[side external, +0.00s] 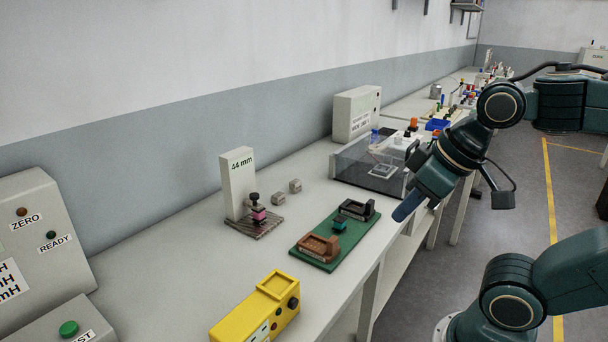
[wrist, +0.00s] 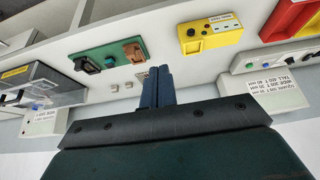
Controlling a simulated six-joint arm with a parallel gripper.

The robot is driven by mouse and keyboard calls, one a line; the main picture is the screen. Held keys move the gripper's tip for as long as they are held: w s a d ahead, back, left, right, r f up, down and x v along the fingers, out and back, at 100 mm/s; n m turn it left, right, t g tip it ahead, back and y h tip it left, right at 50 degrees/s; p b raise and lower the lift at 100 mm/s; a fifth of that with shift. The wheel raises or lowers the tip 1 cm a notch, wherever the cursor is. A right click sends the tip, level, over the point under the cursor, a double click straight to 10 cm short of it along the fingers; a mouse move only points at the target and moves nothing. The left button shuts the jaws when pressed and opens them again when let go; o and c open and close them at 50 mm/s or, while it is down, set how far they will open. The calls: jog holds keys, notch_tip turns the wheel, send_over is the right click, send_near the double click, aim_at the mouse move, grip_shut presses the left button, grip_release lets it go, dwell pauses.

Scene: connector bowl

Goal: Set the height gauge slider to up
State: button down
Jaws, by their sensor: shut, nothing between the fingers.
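The height gauge is a white upright column (side external: 237,182) marked "44 mm" on a dark patterned base plate (side external: 262,232). Its slider appears to be the pink block with a black knob (side external: 258,212), low in front of the column, close to the base. My gripper (side external: 399,214) is in the air at the right, over the front edge of the bench, well apart from the gauge. Its dark blue fingers (wrist: 158,85) are together and empty in the wrist view. I cannot clearly make out the gauge in the wrist view; the fingers may hide it.
A green board (side external: 318,262) with brown and black holders lies right of the gauge. Two small grey blocks (side external: 287,192) sit behind it. A clear-walled case (side external: 365,170) stands farther back, a yellow device (side external: 257,312) in front.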

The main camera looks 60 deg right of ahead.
jog(key=c, duration=1.5)
grip_release()
jog(key=shift+w, duration=0.1)
jog(key=o, duration=0.4)
jog(key=shift+w, duration=0.25)
jog(key=shift+c, duration=0.2)
jog(key=w+d+f+n+t+y, duration=0.1)
jog(key=w+d+f+n+y, duration=0.1)
jog(key=w, duration=0.9)
jog(key=w+d+f+n+t+y, duration=0.1)
jog(key=w+f+n, duration=0.1)
jog(key=w, duration=0.8)
jog(key=w+d+f+t, duration=0.2)
jog(key=w+d+f, duration=0.2)
jog(key=d, duration=0.3)
jog(key=w+d+f+m+t, duration=0.1)
jog(key=w+d+f+t, duration=0.2)
jog(key=w+d+f, duration=0.2)
jog(key=shift+w+d+t+y, duration=0.3)
jog(key=shift+w+d, duration=0.3)
jog(key=shift+d, duration=0.4)
jog(key=shift+w+f, duration=0.15)
